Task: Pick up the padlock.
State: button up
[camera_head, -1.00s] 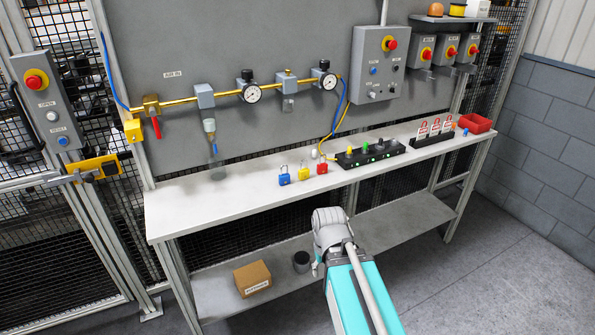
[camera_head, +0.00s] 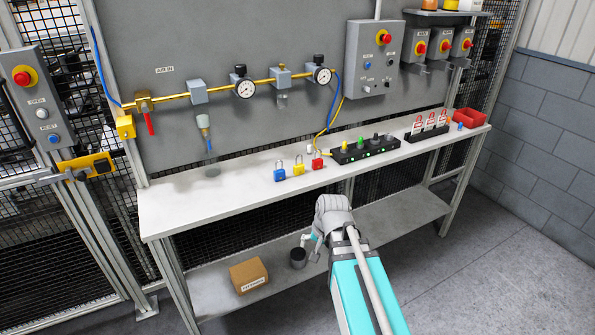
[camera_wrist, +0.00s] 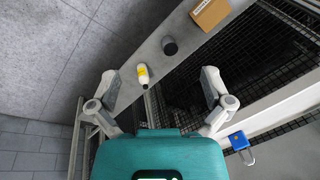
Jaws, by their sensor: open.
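Three padlocks stand in a row on the bench top: a blue one (camera_head: 279,171), a yellow one (camera_head: 299,166) and a red one (camera_head: 318,161). The task does not say which. In the wrist view, a blue padlock (camera_wrist: 239,141) lies at the right, beyond the right finger, with its shackle toward the lower right. My gripper (camera_wrist: 165,88) is open and empty, its two fingers wide apart. In the head view my arm is in front of the bench, and its end is partly hidden behind my own links.
The bench top (camera_head: 190,205) is clear left of the padlocks. A black block with knobs (camera_head: 352,153) stands just right of them. The lower shelf holds a cardboard box (camera_head: 248,275) and a dark cup (camera_head: 298,258).

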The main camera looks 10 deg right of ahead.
jog(key=w+m+t+y+b, duration=0.1)
jog(key=w+m+t+y, duration=0.15)
jog(key=w+m, duration=0.55)
jog(key=m+t+b, duration=0.3)
jog(key=m+t, duration=0.5)
jog(key=m, duration=1.1)
send_near(300, 169)
jog(key=shift+d+y+v, duration=0.15)
jog(key=shift+v, duration=0.6)
jog(key=shift+d+y+v, duration=0.1)
jog(key=shift+d+v, duration=0.05)
jog(key=shift+v, duration=0.6)
jog(key=shift+f, duration=0.2)
jog(key=b+x, duration=0.3)
jog(key=x, duration=0.5)
jog(key=shift+d, duration=0.1)
jog(key=shift+w, duration=0.35)
jog(key=shift+a+f, duration=0.1)
jog(key=shift+a, duration=0.1)
